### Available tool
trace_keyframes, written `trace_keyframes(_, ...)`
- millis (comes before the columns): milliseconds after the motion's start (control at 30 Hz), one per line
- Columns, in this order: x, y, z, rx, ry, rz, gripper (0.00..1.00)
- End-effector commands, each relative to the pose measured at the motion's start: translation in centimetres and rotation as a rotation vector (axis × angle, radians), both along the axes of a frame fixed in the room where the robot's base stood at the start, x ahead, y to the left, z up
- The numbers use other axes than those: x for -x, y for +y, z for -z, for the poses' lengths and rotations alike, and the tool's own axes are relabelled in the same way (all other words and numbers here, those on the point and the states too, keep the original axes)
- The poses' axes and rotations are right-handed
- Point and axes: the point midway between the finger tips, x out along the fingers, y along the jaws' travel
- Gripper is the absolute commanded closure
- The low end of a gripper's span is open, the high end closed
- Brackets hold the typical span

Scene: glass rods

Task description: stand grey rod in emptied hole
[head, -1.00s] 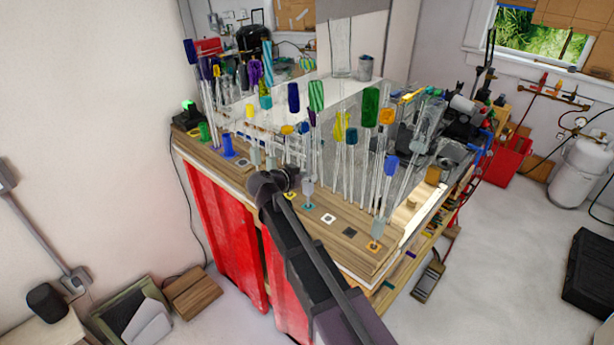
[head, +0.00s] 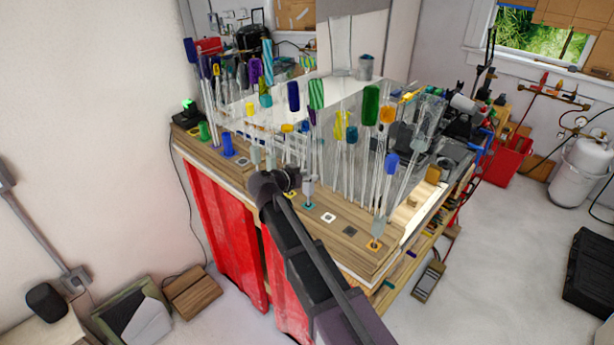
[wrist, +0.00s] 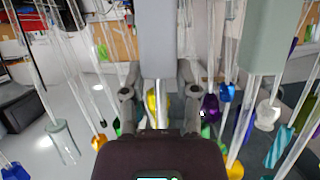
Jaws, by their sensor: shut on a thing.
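My gripper (head: 286,180) is low at the near edge of the wooden rod stand (head: 345,245). In the wrist view its two fingers (wrist: 160,92) are shut on the grey rod (wrist: 158,40), whose broad grey part fills the top middle between them. In the head view the held part is largely hidden by my gripper. Square-marked holes run along the near strip: a teal-marked one (head: 307,206), a white one (head: 328,217), a dark one (head: 349,230) and an orange one (head: 375,245). A pale grey piece stands at the teal mark, close right of my gripper. I cannot tell whether the held rod is in a hole.
Many clear rods with coloured ends crowd the stand behind my gripper, including a green one (head: 371,105) and a blue one (head: 391,164). Another grey block (wrist: 265,38) is close on the right in the wrist view. Open floor lies in front of the red cabinet (head: 225,220).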

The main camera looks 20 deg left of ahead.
Motion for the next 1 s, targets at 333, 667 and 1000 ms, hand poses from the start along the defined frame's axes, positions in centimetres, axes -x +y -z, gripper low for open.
trace_keyframes(333, 0.0, 0.0, 0.1, 0.0, 0.0, 0.0, 0.21)
trace_keyframes(667, 0.0, 0.0, 0.0, 0.0, 0.0, 0.0, 0.21)
trace_keyframes(1000, 0.1, 0.1, -1.3, 0.0, 0.0, -0.001, 0.21)
